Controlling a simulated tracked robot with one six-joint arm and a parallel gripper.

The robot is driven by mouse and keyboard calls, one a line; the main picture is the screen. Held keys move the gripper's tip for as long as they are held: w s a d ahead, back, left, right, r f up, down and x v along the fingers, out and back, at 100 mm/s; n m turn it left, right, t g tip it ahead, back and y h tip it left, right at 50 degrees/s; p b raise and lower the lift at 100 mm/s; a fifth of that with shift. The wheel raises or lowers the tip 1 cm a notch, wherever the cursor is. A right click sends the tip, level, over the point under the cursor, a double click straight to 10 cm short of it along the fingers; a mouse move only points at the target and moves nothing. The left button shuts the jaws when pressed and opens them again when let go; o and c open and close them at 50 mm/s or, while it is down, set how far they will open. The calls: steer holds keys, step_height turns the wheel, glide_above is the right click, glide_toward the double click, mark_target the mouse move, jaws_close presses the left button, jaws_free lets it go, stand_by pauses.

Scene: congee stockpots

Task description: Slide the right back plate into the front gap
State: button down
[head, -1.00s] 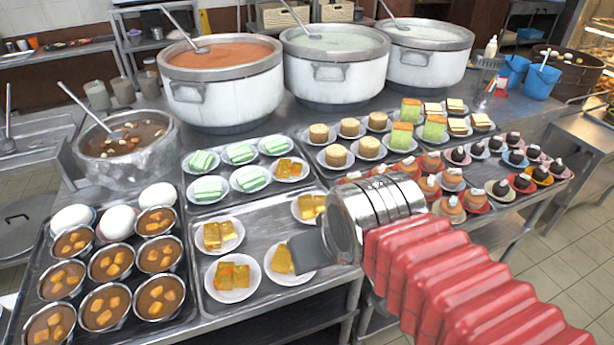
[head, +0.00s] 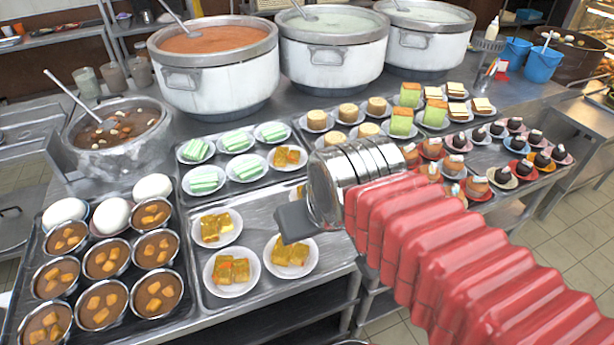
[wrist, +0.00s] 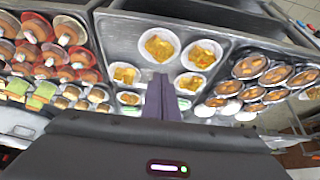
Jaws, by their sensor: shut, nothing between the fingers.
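My gripper (head: 293,222) is shut and empty, its dark fingers over the front tray (head: 262,212). The fingers also show in the wrist view (wrist: 161,95). The right back plate, with orange-yellow cakes, is mostly hidden behind my wrist in the head view, with a sliver showing (head: 296,192). In the wrist view this plate (wrist: 123,75) lies left of my fingers, apart from them in the picture. Bare tray, the front gap (head: 335,243), shows right of the front right plate (head: 290,257). Whether my fingers touch a plate, I cannot tell.
A front left plate (head: 232,272) and a left back plate (head: 215,228) share the tray. Pudding bowls (head: 104,258) stand left. Green cakes (head: 203,178) sit behind, small cakes (head: 404,121) to the right. Large pots (head: 216,75) line the back.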

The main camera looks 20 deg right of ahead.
steer(key=w+d+g, duration=0.1)
steer(key=w+d, duration=0.1)
steer(key=w, duration=0.7)
steer(key=w+d, duration=0.3)
steer(key=w, duration=0.6)
steer(key=w+d+f, duration=0.4)
steer(key=w+f, duration=0.1)
steer(key=w, duration=0.2)
steer(key=w+d+f, duration=0.4)
steer(key=w+f, duration=0.2)
steer(key=w, duration=0.2)
steer(key=shift+w+d+g, duration=0.25)
steer(key=shift+w+g, duration=0.05)
steer(key=shift+g, duration=0.1)
steer(key=shift+f, duration=0.1)
steer(key=x, duration=1)
steer(key=shift+s, duration=2.05)
steer(key=shift+s, duration=0.1)
